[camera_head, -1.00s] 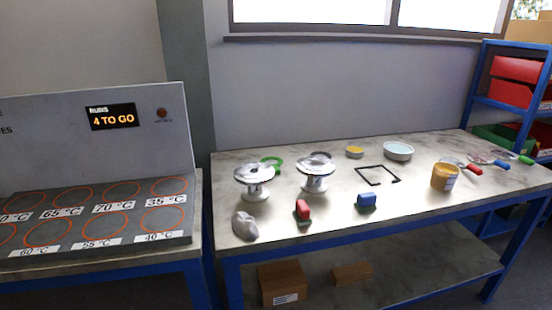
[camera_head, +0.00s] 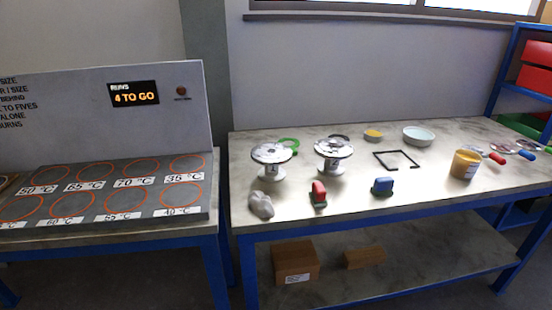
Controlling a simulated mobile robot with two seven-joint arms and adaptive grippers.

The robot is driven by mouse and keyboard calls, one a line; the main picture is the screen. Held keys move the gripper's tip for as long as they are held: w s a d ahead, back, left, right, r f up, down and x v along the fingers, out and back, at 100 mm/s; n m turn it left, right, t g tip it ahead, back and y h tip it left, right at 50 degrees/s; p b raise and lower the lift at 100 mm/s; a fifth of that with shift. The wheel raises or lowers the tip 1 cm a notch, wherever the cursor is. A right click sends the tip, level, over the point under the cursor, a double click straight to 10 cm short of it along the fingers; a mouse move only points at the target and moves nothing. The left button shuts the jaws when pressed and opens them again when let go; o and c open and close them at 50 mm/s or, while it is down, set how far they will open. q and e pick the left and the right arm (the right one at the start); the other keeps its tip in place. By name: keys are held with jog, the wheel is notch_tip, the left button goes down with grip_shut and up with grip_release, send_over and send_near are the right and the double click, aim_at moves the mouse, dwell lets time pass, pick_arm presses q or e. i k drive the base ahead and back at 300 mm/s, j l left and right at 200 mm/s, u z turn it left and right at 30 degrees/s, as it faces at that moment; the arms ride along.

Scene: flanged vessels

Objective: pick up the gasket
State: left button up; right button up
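No part is labelled as the gasket. Ring-shaped candidates lie on the right-hand table: a green ring (camera_head: 290,144), partly hidden behind the left flanged vessel (camera_head: 270,154), and a dark ring (camera_head: 339,137), mostly hidden behind the right flanged vessel (camera_head: 332,149). Both vessels stand upright, with pale speckled top flanges on white bodies. A thin black square outline (camera_head: 409,153) lies flat to their right. Neither of my grippers shows in the view.
The table (camera_head: 330,222) also holds a crumpled grey-white lump (camera_head: 261,204), a red-handled item (camera_head: 319,194), a blue block-like item (camera_head: 382,186), a yellow tub (camera_head: 465,164) and a pale dish (camera_head: 418,136). A hotplate panel (camera_head: 110,190) with orange circles stands left, across a gap.

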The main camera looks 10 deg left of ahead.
aim_at(294, 151)
jog(key=i+l+u, duration=0.15)
jog(key=i+l, duration=0.3)
jog(key=i+l+u, duration=0.2)
jog(key=i+l, duration=0.2)
jog(key=l, duration=0.2)
